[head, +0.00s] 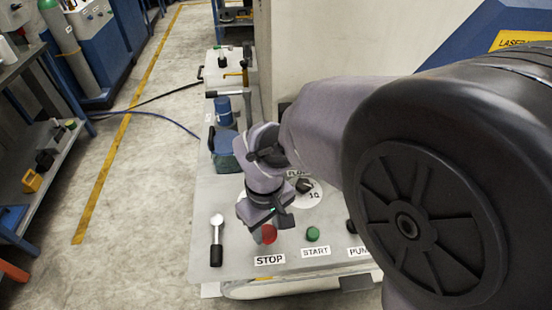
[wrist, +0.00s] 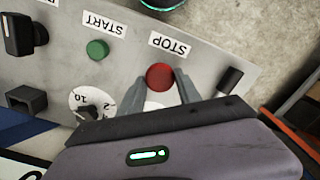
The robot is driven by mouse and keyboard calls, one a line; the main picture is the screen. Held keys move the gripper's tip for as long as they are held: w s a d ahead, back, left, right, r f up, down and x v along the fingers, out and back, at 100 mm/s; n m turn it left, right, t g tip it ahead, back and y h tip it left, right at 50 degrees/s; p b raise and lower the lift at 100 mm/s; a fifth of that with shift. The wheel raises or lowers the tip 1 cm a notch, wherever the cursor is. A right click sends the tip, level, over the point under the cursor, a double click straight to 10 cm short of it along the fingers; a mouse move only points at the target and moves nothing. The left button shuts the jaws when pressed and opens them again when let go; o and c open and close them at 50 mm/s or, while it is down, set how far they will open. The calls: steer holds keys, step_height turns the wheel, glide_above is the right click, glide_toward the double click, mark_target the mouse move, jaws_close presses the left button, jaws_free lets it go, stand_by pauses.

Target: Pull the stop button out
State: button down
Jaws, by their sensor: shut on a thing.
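The red stop button (head: 268,233) stands on the grey panel (head: 226,180) above the STOP label (head: 270,260). In the wrist view the red button (wrist: 160,77) lies between the two grey fingers of my gripper (wrist: 161,84), one on each side. My gripper is shut on the button. In the head view my gripper (head: 266,226) comes down from above, and its fingers are partly hidden by its body. How far the button stands out from the panel cannot be told.
A green START button (head: 312,234) stands to the right of the red one. A lever with a white knob (head: 216,222) is to the left. A flow dial (head: 304,187) lies behind, and a blue-topped object (head: 223,145) farther back.

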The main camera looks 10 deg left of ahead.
mark_target(267, 232)
steer(key=c, duration=0.8)
jaws_free()
step_height(267, 232, up, 18)
steer(key=p, duration=0.7)
steer(key=shift+f, duration=0.2)
steer(key=s+d+m+t+b, duration=0.1)
steer(key=s+d+m+t, duration=0.1)
steer(key=d+m, duration=0.2)
steer(key=s+d+m+t+y+b, duration=0.1)
steer(key=s+d+m+t+b, duration=0.1)
steer(key=d+m, duration=0.3)
steer(key=s+d+m+t+y+b, duration=0.1)
steer(key=s+d+m, duration=0.2)
steer(key=d, duration=0.4)
steer(key=shift+s+d+r+m+t+b, duration=0.2)
steer(key=shift+s+r+m+t+b, duration=0.2)
steer(key=shift+m, duration=0.5)
